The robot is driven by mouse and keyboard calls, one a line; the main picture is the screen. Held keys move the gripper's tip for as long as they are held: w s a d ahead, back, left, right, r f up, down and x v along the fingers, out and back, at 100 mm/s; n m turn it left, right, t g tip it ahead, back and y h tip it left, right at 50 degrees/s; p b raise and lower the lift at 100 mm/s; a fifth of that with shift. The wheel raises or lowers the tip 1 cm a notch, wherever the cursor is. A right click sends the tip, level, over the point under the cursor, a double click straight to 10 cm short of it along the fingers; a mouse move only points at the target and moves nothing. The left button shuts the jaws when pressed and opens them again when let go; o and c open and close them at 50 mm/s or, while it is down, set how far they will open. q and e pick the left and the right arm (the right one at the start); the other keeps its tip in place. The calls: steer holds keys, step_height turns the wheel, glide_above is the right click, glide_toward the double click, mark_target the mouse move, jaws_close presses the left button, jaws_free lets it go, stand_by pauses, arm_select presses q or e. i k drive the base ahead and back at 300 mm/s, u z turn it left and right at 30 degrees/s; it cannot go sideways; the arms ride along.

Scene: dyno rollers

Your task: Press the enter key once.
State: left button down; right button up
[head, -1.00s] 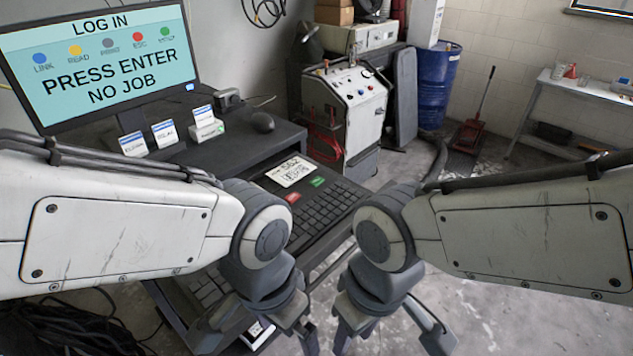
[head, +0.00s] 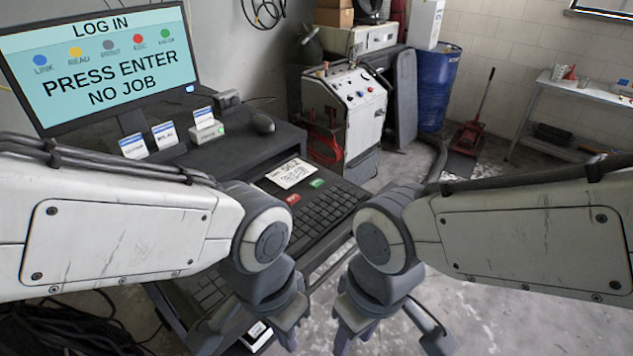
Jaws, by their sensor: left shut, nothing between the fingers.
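The monitor (head: 110,105) at upper left reads "LOG IN", "PRESS ENTER" and "NO JOB". The dark keyboard (head: 322,213) lies on the desk below it. A red key (head: 293,198) and a green key (head: 317,183) stand out at its far edge; their labels are too small to read. I cannot pick out the enter key. My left arm crosses the keyboard and hides part of it. My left gripper (head: 288,338) points down at the bottom of the head view, shut and empty. My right gripper (head: 347,338) hangs beside it to the right; its fingertips are partly cut off.
A white card (head: 291,173) lies behind the keyboard. Small labelled boxes (head: 164,135) and a mouse (head: 263,123) are on the raised shelf. A wheeled machine (head: 355,110), blue drum (head: 437,88) and red jack (head: 470,135) stand behind.

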mark_target(318, 183)
steer(key=u, duration=0.05)
steer(key=k, duration=0.5)
steer(key=z, duration=1.85)
steer(key=i, duration=1.6)
steer(key=u, duration=2.3)
